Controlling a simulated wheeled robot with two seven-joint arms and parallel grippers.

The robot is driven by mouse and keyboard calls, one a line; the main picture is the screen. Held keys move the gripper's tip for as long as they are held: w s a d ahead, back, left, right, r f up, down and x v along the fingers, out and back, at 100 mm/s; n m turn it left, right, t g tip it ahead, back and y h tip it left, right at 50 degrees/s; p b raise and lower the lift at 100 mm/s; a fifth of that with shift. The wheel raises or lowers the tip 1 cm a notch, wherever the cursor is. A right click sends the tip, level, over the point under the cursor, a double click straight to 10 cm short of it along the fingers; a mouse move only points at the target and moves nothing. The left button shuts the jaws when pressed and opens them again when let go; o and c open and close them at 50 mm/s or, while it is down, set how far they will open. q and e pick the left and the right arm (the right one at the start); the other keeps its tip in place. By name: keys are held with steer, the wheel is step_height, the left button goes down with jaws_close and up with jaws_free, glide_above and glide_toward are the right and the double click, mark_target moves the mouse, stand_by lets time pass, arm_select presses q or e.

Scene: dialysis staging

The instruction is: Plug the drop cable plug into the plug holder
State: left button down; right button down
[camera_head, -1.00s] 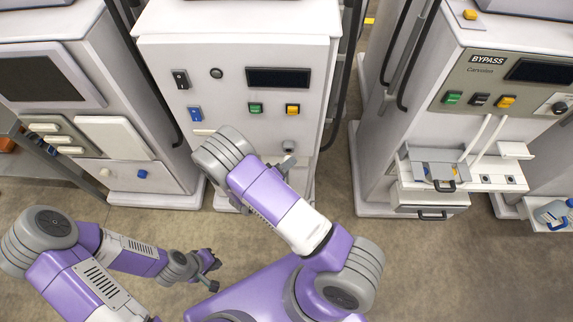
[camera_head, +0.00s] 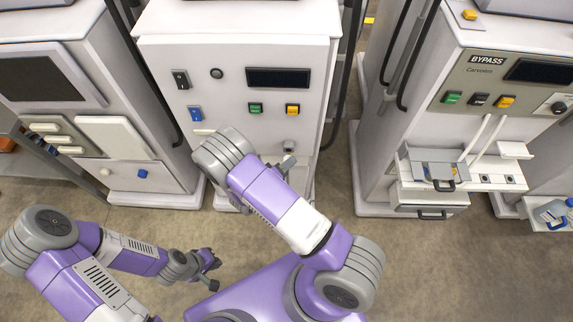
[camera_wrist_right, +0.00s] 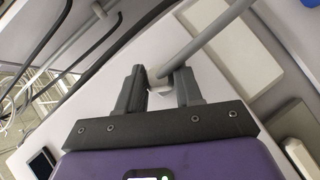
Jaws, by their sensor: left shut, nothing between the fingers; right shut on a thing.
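In the right wrist view my right gripper (camera_wrist_right: 160,80) is shut on a small pale grey piece (camera_wrist_right: 183,82), which looks like the drop cable plug. A thick grey rod or cable (camera_wrist_right: 215,28) runs from the fingertips toward the upper right. In the head view my right arm reaches to the front of the middle machine and largely hides the gripper and plug. I cannot clearly pick out the plug holder. My left gripper (camera_head: 213,268) is shut and empty, low over open floor.
The middle machine (camera_head: 235,50) stands between a left machine (camera_head: 90,35) and a right one marked BYPASS (camera_head: 480,75). The right machine has a shelf and drawer (camera_head: 420,197) sticking out. Dark hoses hang between the machines. Floor is clear below the right machine.

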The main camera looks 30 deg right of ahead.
steer(key=shift+w+d, duration=0.35)
steer(key=shift+w, duration=0.25)
steer(key=shift+w+d, duration=0.35)
steer(key=shift+w, duration=0.25)
stand_by(0.5)
steer(key=c, duration=0.7)
jaws_free()
steer(key=shift+o, duration=0.2)
steer(key=p+v, duration=0.1)
steer(key=v, duration=0.6)
steer(key=shift+a, duration=0.25)
steer(key=shift+s+r, duration=0.1)
steer(key=shift+s, duration=0.05)
